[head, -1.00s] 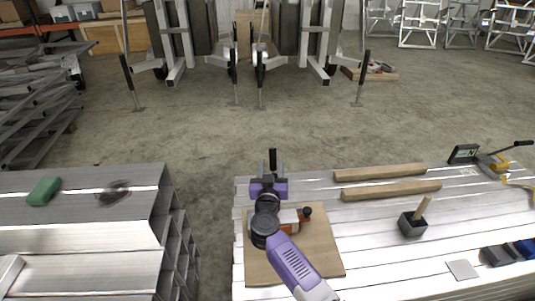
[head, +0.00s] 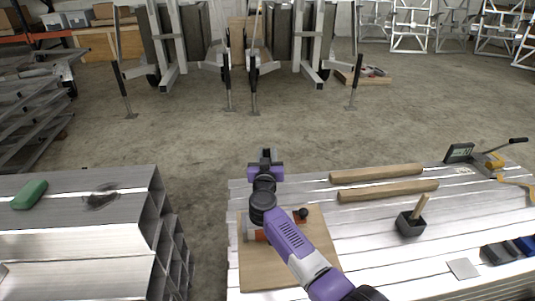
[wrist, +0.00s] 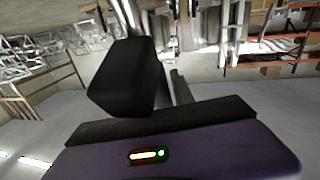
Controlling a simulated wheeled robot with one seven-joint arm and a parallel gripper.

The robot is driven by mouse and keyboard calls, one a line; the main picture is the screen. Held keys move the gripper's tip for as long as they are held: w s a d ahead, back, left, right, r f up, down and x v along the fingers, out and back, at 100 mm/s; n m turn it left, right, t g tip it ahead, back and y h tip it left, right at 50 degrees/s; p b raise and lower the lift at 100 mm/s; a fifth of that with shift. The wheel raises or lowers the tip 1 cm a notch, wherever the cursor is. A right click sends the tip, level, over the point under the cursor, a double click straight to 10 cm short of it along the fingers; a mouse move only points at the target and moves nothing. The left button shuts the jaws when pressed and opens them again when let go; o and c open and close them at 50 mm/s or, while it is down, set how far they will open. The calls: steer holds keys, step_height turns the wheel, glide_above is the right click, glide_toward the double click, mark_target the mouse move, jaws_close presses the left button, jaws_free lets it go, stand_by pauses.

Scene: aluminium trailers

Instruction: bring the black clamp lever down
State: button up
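My gripper (head: 266,168) has a purple body and reaches out over the far edge of a wooden board (head: 320,240). Its two fingers look apart. A dark upright piece, apparently the black clamp lever (head: 266,155), shows between or just beyond them; contact cannot be told. In the wrist view a large black block (wrist: 125,80) stands close in front of the purple palm; it may be the lever's grip. The orange-and-white clamp body (head: 260,234) lies on the board, largely hidden by my arm. Its black knob (head: 303,213) shows to the right of my arm.
Two wooden bars (head: 385,190) lie right of the board. A gap separates the left metal stack (head: 90,235).

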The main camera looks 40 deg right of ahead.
jaws_close()
stand_by(1.1)
